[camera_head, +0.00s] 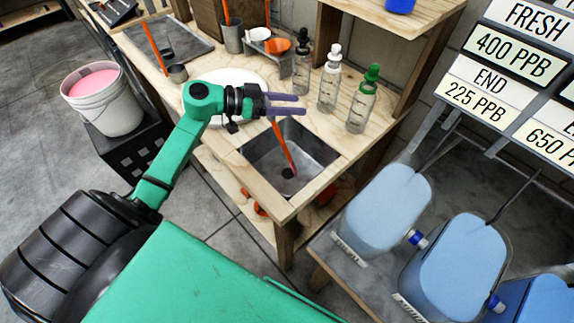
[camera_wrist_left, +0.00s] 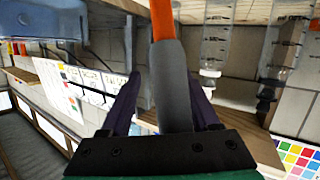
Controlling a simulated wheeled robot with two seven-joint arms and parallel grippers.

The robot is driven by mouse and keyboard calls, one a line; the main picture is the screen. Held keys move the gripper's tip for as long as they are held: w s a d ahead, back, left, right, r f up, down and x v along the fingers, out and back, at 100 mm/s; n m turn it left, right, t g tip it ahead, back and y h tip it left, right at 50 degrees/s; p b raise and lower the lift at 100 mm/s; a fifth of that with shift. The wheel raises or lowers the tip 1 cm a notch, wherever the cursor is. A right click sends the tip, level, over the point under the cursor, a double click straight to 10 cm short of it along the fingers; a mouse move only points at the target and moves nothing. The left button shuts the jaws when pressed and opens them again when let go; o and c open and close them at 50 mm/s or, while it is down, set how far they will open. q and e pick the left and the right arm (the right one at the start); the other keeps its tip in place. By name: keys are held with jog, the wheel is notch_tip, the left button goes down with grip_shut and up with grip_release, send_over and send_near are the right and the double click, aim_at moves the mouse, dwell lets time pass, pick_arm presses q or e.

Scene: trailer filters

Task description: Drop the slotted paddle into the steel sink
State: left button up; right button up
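The steel sink (camera_head: 318,148) is set into the wooden bench in the head view. A long orange-handled tool, likely the slotted paddle (camera_head: 281,140), slants down into it, its reddish lower end near the drain. No slots can be seen. My left gripper (camera_head: 303,104) is above the sink's far left edge, fingers apart. In the left wrist view, the tool's grey shaft (camera_wrist_left: 172,90) and orange part rise between the two purple fingers (camera_wrist_left: 164,105), with a gap visible beside the shaft. My right gripper is not in view.
Several dropper bottles (camera_head: 329,85) stand on the bench behind the sink. A white plate (camera_head: 225,85) lies partly under my left arm. A bucket of pink liquid (camera_head: 102,115) is at left; blue jugs (camera_head: 385,210) are at right.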

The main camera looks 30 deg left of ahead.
pick_arm(q)
jog(key=shift+s, duration=0.15)
jog(key=b+v, duration=0.1)
jog(key=v, duration=1.3)
jog(key=shift+a+b, duration=0.2)
jog(key=shift+b, duration=0.2)
jog(key=shift+r, duration=0.1)
jog(key=shift+s, duration=0.1)
